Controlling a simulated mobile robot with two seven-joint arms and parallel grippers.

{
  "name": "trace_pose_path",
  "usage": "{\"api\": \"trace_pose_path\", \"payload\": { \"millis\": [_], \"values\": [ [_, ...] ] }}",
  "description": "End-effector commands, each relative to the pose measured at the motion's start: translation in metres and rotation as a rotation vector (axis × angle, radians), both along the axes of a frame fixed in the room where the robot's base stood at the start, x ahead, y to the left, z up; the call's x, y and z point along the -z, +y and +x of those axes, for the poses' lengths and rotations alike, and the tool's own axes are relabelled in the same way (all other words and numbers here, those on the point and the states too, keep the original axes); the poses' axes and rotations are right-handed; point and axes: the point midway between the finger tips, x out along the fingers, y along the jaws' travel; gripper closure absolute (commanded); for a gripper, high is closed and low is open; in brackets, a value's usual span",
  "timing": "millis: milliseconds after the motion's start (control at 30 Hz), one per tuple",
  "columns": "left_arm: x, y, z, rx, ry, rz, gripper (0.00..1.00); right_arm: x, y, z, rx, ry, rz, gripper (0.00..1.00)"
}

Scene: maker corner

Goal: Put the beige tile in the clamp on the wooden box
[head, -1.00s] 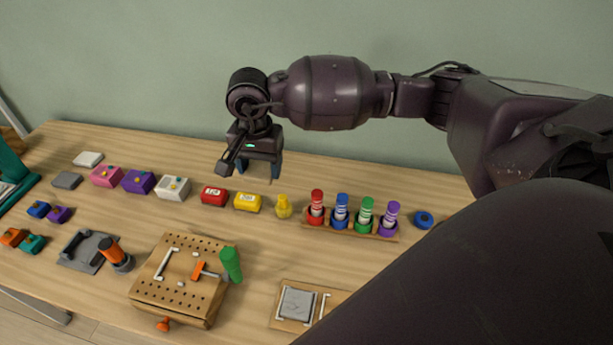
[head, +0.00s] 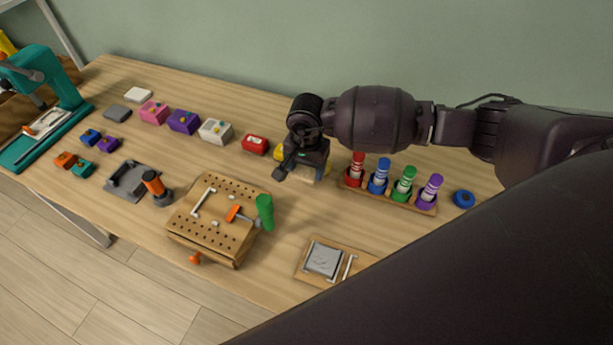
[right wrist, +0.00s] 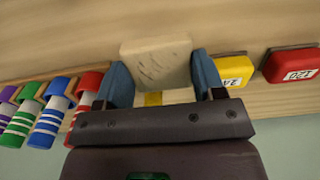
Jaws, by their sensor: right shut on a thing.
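The wooden box (head: 187,231) stands near the table's front edge, its top full of holes. On it is a clamp (head: 233,213) with an orange jaw and a green handle (head: 265,210), and a white L-shaped stop (head: 201,203). My right gripper (right wrist: 157,75) is shut on the beige tile (right wrist: 157,55), between its blue fingertips. In the head view my right gripper (head: 303,172) hangs behind and to the right of the box, over the yellow block, and largely hides the tile. My left gripper is not in view.
Near the gripper are a red block (head: 255,145), a yellow block (right wrist: 236,70) and a rack (head: 395,198) of coloured markers. An orange-topped tool (head: 155,187) stands left of the box. A wooden tray (head: 308,270) lies at front right. Table between box and tray is bare.

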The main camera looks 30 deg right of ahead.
Motion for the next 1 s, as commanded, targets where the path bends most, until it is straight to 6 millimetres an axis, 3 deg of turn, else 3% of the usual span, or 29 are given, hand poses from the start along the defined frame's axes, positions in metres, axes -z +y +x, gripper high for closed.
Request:
{"api": "trace_pose_path", "payload": {
  "millis": [300,767,800,933,1000],
  "values": [
    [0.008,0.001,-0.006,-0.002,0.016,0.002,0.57,0.038,0.0,-0.001,0.001,0.003,0.001,0.6],
    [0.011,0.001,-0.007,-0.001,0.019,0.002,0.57,0.046,0.0,-0.001,-0.001,0.002,-0.001,0.6],
    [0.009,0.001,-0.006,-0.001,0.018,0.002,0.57,0.045,0.0,-0.001,0.0,0.002,-0.001,0.31],
    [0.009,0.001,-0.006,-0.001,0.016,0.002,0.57,0.044,0.0,0.0,-0.001,0.001,-0.001,0.12],
    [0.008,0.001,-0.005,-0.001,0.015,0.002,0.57,0.044,0.0,0.0,-0.001,0.001,0.0,0.12]
  ]
}}
